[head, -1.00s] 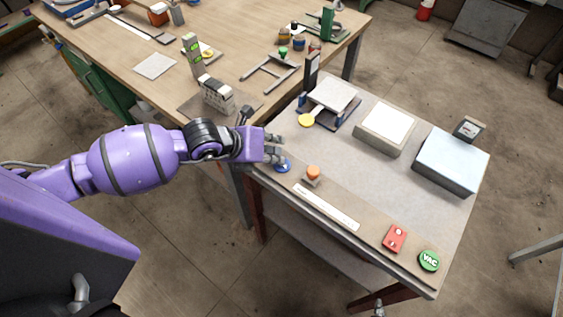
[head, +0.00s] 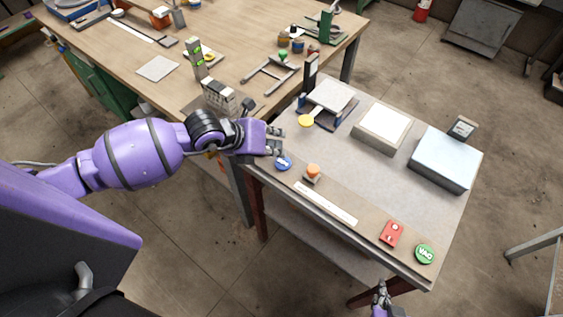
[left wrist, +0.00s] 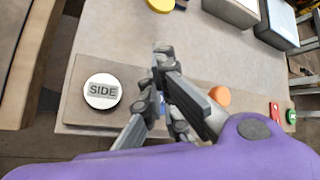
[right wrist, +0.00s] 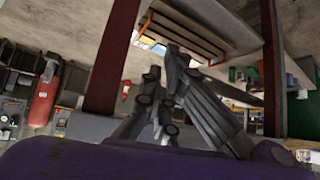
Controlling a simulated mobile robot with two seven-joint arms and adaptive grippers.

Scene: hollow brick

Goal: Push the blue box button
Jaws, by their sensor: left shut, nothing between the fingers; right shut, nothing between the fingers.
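A round blue button (head: 283,163) with a pale label sits near the left front edge of the small grey table. It looks mostly uncovered in the head view. In the left wrist view only a bit of blue (left wrist: 162,106) shows behind my fingers. My left gripper (head: 278,141) is shut and empty, just beyond the blue button in the picture; I cannot tell its height above the table. It also shows in the left wrist view (left wrist: 160,65). My right gripper (head: 381,290) is shut and empty, low before the table's front edge, and also in the right wrist view (right wrist: 162,72).
An orange button (head: 313,171) stands right of the blue one. A round SIDE disc (left wrist: 102,91) lies on its other side. A red switch plate (head: 391,233) and green button (head: 425,253) are farther right. A yellow round pad (head: 306,121) lies behind.

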